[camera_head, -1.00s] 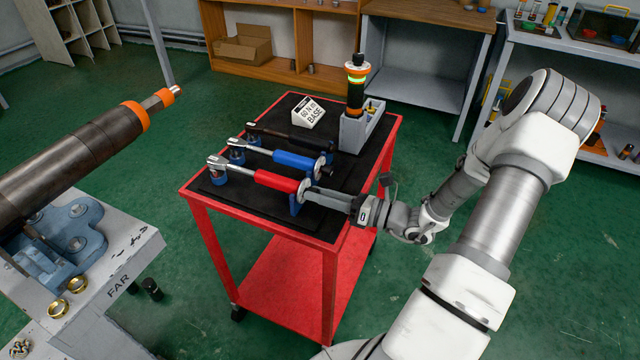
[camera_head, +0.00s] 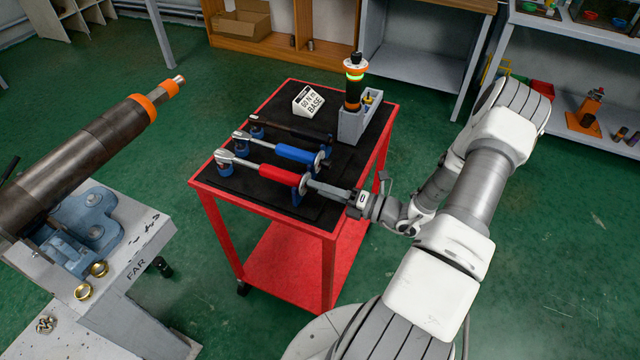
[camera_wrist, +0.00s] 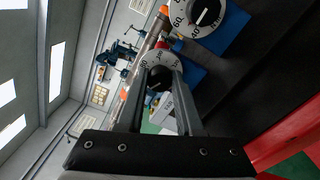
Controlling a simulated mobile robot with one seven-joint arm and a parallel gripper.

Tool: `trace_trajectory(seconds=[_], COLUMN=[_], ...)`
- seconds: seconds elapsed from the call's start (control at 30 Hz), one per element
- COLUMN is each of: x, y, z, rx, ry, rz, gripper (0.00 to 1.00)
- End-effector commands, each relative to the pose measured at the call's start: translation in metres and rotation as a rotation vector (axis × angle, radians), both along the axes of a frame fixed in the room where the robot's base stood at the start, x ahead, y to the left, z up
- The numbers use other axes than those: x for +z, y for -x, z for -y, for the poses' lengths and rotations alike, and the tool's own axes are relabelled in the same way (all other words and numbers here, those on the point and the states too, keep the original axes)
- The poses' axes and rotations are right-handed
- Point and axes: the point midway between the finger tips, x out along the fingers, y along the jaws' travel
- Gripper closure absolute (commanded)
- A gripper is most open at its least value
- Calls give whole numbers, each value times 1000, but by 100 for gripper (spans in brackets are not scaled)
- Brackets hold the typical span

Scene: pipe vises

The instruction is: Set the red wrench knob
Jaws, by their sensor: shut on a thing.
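The red wrench (camera_head: 277,173) lies on the black mat of the red cart, its ratchet head to the left and its white dial (camera_head: 303,184) at the right end. My gripper (camera_head: 312,187) reaches in from the right, its fingers level with that end. In the wrist view, the red wrench's black knob (camera_wrist: 158,77) sits between my two fingertips, and they are shut on it. The numbered white dial (camera_wrist: 151,58) shows behind it. The fingers partly cover the dial, so I cannot read the setting. In the head view the knob is hidden by the fingers.
The blue wrench (camera_head: 297,153) lies just behind; its dial (camera_wrist: 207,15) is close in the wrist view. A black wrench (camera_head: 290,130) lies farther back. A "60 N m BASE" sign (camera_head: 308,102) and grey holder (camera_head: 352,127) stand behind. A pipe (camera_head: 85,150) and vise bench are left.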

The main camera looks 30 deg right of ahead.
Motion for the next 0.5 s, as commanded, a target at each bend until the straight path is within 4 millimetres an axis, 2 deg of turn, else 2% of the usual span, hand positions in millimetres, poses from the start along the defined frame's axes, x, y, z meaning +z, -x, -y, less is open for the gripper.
trace_trajectory(seconds=[0.5], x=[0], y=[0], z=[1], rx=[-2], ry=[-30], rz=[-22], gripper=[100])
